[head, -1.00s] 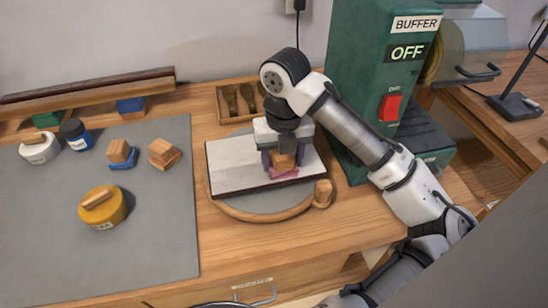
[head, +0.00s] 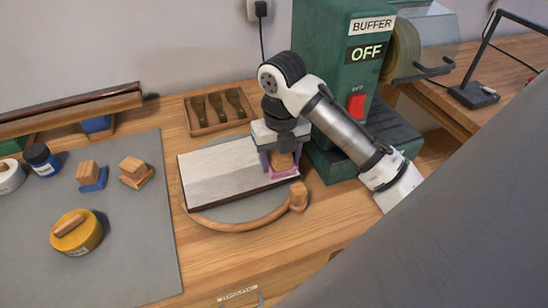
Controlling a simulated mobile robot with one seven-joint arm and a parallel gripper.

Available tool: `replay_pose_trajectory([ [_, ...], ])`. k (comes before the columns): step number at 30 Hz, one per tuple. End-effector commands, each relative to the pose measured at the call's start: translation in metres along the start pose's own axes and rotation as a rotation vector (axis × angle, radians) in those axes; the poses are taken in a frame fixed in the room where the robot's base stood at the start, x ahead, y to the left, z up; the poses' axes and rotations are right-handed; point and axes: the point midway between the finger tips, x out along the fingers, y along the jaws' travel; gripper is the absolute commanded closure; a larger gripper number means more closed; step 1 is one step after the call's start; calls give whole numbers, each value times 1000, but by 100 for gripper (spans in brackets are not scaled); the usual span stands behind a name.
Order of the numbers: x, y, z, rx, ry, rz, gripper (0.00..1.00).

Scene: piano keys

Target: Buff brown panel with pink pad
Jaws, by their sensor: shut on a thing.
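The panel (head: 222,173) lies flat on a round grey turntable with a curved wooden rim. Its top looks pale grey, with a lighter band along the far side and a slightly browner near part; its near edge is dark brown. My gripper (head: 281,157) is shut on the wooden block handle (head: 282,160) of the pink pad (head: 285,174). The pad is at the panel's right end and appears to rest on it, though the contact is partly hidden by my fingers.
A wooden knob (head: 298,195) stands on the turntable rim close to the pad. The green buffer machine (head: 335,70), reading OFF, stands behind right. A brush tray (head: 218,108) is behind. The grey mat at left holds a yellow tin (head: 76,233), block pads (head: 134,172) and jars.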

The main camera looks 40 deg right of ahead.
Motion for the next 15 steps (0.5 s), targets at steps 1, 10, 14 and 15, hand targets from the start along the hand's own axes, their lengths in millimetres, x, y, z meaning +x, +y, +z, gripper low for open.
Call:
replay_pose_trajectory([
  [1, -1, -5, 0, 3, 0, 0, 63],
  [10, -2, -25, 1, 1, 0, 1, 63],
  [14, -1, -26, 1, 1, -1, 1, 63],
  [15, 0, -26, 1, 0, -1, 0, 63],
])
